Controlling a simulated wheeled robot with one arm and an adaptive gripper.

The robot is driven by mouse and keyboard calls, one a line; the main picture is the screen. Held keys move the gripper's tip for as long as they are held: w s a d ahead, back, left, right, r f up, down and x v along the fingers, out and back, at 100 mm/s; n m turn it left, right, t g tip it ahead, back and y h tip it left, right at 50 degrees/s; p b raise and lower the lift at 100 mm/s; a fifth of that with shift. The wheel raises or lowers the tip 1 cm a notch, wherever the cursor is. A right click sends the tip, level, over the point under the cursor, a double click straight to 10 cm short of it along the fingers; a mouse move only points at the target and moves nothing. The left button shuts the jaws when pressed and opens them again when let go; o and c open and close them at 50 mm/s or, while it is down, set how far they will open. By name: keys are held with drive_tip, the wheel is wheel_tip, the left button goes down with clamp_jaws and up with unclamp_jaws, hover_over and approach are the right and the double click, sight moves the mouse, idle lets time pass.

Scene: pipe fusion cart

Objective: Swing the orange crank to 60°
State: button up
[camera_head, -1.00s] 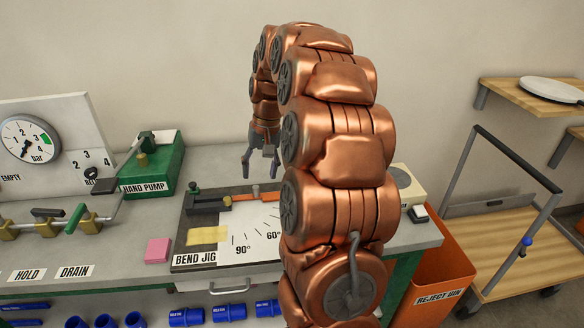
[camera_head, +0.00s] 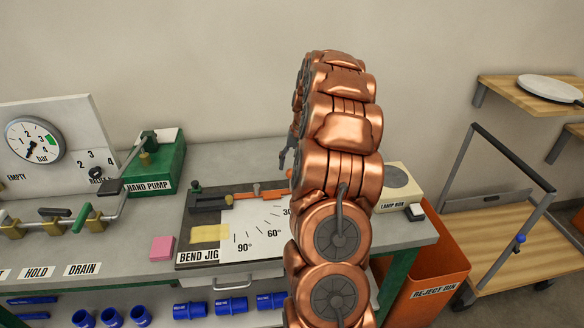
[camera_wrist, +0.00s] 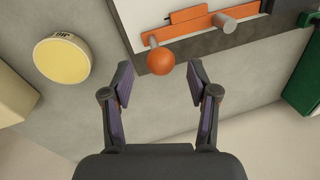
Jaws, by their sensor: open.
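The orange crank (camera_head: 272,193) lies along the back of the bend jig (camera_head: 208,254), above the angle scale marked 90°, 60° and a partly hidden 30°. In the wrist view, the orange crank (camera_wrist: 192,30) has a round orange ball knob (camera_wrist: 160,62) on a short grey stem. My gripper (camera_wrist: 160,76) is open, with one finger on each side of the knob's line. The knob lies just ahead of the fingertips, with gaps on both sides. In the head view, my copper arm hides most of my gripper and the jig's right end.
A green hand pump (camera_head: 154,165) stands left of the jig, and a pink block (camera_head: 162,248) lies near the jig's left edge. A lamp box (camera_head: 397,187) is to the right. A round yellow piece (camera_wrist: 62,58) shows in the wrist view. An orange reject bin (camera_head: 440,265) stands right of the bench.

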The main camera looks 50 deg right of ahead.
drive_tip(key=shift+w+a+f+p, duration=0.1)
drive_tip(key=shift+w+f+p, duration=0.1)
drive_tip(key=shift+f, duration=0.45)
drive_tip(key=shift+w+a+f+p, duration=0.1)
drive_tip(key=shift+f+p, duration=0.05)
drive_tip(key=shift+f, duration=0.45)
clamp_jaws()
